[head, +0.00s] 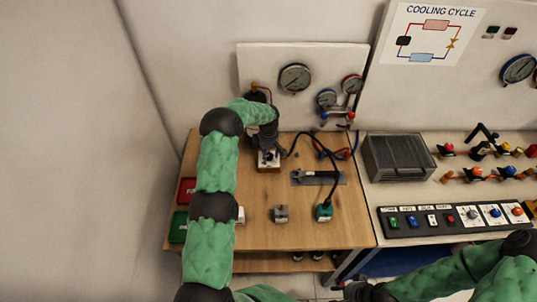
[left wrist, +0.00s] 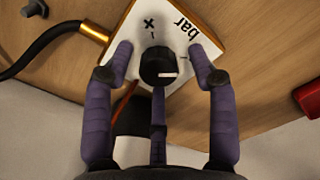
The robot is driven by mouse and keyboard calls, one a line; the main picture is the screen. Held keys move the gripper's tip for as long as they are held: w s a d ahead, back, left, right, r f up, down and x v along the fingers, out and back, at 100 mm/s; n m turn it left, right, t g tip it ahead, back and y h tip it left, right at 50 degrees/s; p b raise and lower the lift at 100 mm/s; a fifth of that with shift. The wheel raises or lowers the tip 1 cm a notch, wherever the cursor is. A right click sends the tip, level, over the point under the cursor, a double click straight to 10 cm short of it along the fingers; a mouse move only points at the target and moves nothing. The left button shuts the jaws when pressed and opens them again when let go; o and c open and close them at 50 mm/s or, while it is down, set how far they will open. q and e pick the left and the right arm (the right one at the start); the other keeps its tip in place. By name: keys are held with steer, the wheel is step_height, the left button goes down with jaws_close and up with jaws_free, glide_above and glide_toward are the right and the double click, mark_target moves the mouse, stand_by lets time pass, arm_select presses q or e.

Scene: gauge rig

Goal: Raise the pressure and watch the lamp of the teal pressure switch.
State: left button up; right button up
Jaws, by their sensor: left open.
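The teal pressure switch (head: 324,212) stands on the wooden bench, with a black hose running to it. Its lamp is too small to make out. My left gripper (head: 268,157) is over the white-topped regulator block (head: 269,166) at the back of the bench. In the left wrist view my open left gripper (left wrist: 157,62) has its fingers spread around the black knob (left wrist: 158,66), which has a white mark. The plate (left wrist: 172,22) reads "bar" with plus and minus signs. I cannot tell whether the fingers touch the knob. My right gripper (head: 358,290) is at the bottom edge, its fingers unclear.
A grey switch (head: 281,213) stands left of the teal one; another is partly hidden by my left arm. A large gauge (head: 295,78) hangs on the back panel. Red (head: 187,190) and green (head: 178,227) trays lie at the left edge. A grey metal bracket (head: 318,178) lies mid-bench.

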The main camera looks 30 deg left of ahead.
arm_select(q)
steer(key=shift+c, duration=0.3)
steer(key=c, duration=1.1)
steer(key=shift+m, duration=0.3)
